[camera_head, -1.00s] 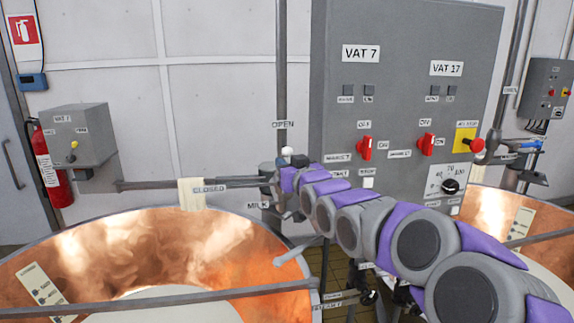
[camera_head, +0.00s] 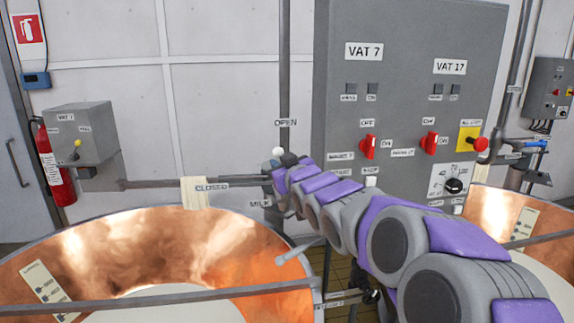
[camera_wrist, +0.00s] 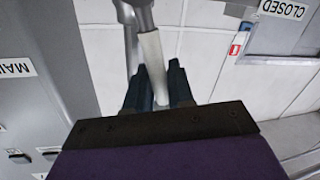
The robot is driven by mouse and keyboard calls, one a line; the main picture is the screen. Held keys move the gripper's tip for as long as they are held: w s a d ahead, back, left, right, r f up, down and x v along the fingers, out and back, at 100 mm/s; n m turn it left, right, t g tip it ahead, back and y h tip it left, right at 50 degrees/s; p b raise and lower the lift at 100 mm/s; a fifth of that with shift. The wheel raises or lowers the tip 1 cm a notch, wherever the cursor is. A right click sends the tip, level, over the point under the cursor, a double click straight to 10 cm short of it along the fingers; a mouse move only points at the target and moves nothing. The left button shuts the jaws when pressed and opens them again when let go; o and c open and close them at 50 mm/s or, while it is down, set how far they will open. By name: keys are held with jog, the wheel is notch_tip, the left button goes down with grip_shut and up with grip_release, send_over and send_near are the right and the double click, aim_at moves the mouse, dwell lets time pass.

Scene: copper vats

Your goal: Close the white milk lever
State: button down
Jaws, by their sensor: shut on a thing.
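The white milk lever (camera_wrist: 153,62) runs between the two dark fingers of my gripper (camera_wrist: 158,88) in the wrist view. The gripper is shut on it. In the head view the lever's white round tip (camera_head: 278,151) shows just above my gripper (camera_head: 272,166), below the OPEN label (camera_head: 286,123). The CLOSED label (camera_head: 212,187) is to the left and lower, and the MILK label (camera_head: 260,204) is just below the gripper. My arm hides the lever's pivot in the head view.
A copper vat (camera_head: 220,240) stands below and left of the gripper, with a rail across its front. The grey control panel (camera_head: 410,60) is close on the right. A horizontal pipe (camera_head: 150,183) runs left to a small grey box (camera_head: 80,135).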

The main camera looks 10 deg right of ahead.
jog(key=a+f+n+g+h+b, duration=0.1)
jog(key=a+f+n, duration=0.5)
jog(key=n, duration=0.7)
notch_tip(320, 180, down, 2)
jog(key=shift+f+h+b, duration=0.1)
jog(key=shift+h+b, duration=0.35)
jog(key=shift+h, duration=0.75)
jog(key=shift+f, duration=0.15)
jog(key=c, duration=1.3)
grip_release()
jog(key=shift+o, duration=0.9)
jog(key=shift+a, duration=0.3)
jog(key=shift+s, duration=0.1)
